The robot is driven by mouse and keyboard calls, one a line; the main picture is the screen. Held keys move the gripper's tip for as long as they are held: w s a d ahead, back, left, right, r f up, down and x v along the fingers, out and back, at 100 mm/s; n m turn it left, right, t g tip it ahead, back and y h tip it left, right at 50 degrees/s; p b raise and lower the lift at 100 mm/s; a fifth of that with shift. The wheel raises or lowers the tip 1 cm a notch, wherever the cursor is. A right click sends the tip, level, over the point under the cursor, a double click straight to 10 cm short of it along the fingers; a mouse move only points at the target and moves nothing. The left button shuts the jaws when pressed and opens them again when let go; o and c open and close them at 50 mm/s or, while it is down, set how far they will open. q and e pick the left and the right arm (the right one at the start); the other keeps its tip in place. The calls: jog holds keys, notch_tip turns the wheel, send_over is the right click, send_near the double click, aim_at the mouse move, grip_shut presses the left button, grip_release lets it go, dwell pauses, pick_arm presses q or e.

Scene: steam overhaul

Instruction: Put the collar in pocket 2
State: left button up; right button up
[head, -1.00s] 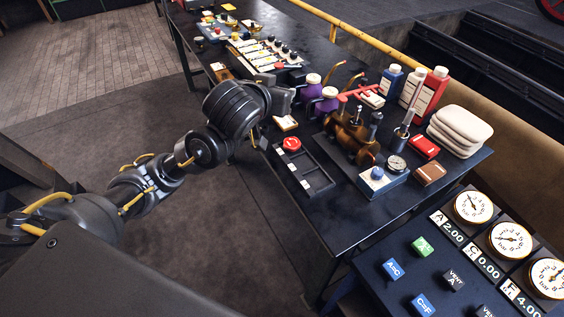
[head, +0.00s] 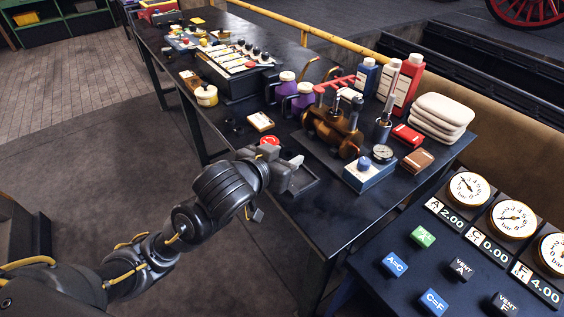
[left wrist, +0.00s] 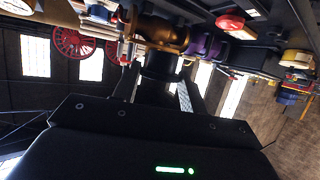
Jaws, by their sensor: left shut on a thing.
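My left gripper (head: 284,172) is over the black pocket tray (head: 312,184) near the bench's front edge, and it hides most of the tray. In the left wrist view, the fingers (left wrist: 162,92) are shut on a dark round piece (left wrist: 162,66), which looks like the collar. I cannot make out the collar in the head view. Pocket 2 and its label are hidden behind the gripper. My right gripper is not in view.
A brass valve assembly (head: 333,127) stands close behind the tray, with a blue block (head: 368,174) to its right. A gauge console (head: 450,245) fills the lower right.

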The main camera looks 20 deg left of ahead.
pick_arm(q)
jog(key=w+p, duration=0.1)
jog(key=p, duration=0.1)
jog(key=w+a+p, duration=0.1)
jog(key=p, duration=0.1)
jog(key=shift+w, duration=0.35)
jog(key=w+a+f+p, duration=0.1)
jog(key=w+f, duration=0.1)
jog(key=w, duration=0.1)
jog(key=w+a+f+p, duration=0.1)
jog(key=w+f, duration=0.1)
jog(key=f, duration=0.1)
jog(key=w+a+f+p, duration=0.1)
jog(key=w+f, duration=0.2)
jog(key=shift+w, duration=0.3)
jog(key=shift+w+f, duration=0.4)
jog(key=shift+f, duration=0.2)
notch_tip(320, 180, down, 3)
jog(key=shift+w+p, duration=0.15)
jog(key=shift+p, duration=0.5)
jog(key=shift+f, duration=0.1)
jog(key=shift+f, duration=0.1)
jog(key=shift+f, duration=0.15)
jog(key=o, duration=1.1)
